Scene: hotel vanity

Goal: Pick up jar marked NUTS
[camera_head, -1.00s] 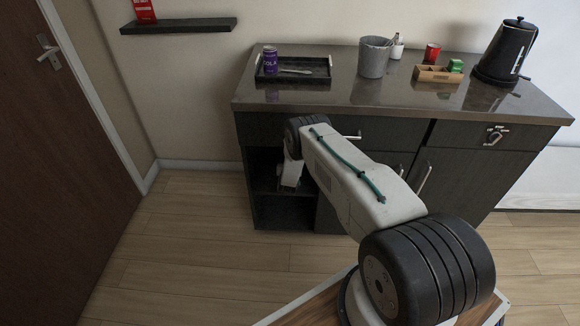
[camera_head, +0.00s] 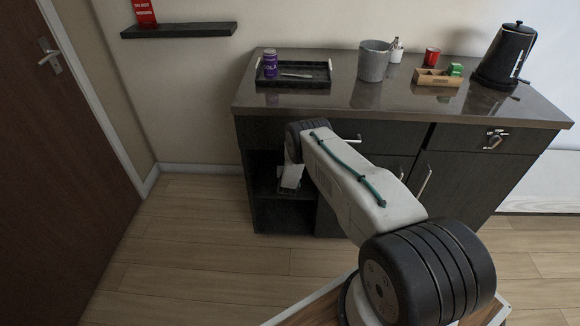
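I cannot make out a jar marked NUTS by its label in this view. My gripper (camera_head: 287,190) hangs down in front of the open shelf compartment (camera_head: 285,212) on the left of the cabinet. My wrist and the shadow there hide most of it, so I cannot see its fingers or anything between them. What lies inside the compartment is dark and mostly hidden.
The counter (camera_head: 345,102) carries a black tray (camera_head: 318,83) with a purple COLA can (camera_head: 270,63), a grey bucket (camera_head: 374,62), a small white bottle (camera_head: 397,52), a wooden box (camera_head: 428,79) with a green item, and a black kettle (camera_head: 505,54). A wall shelf (camera_head: 180,30) is upper left. Left floor is clear.

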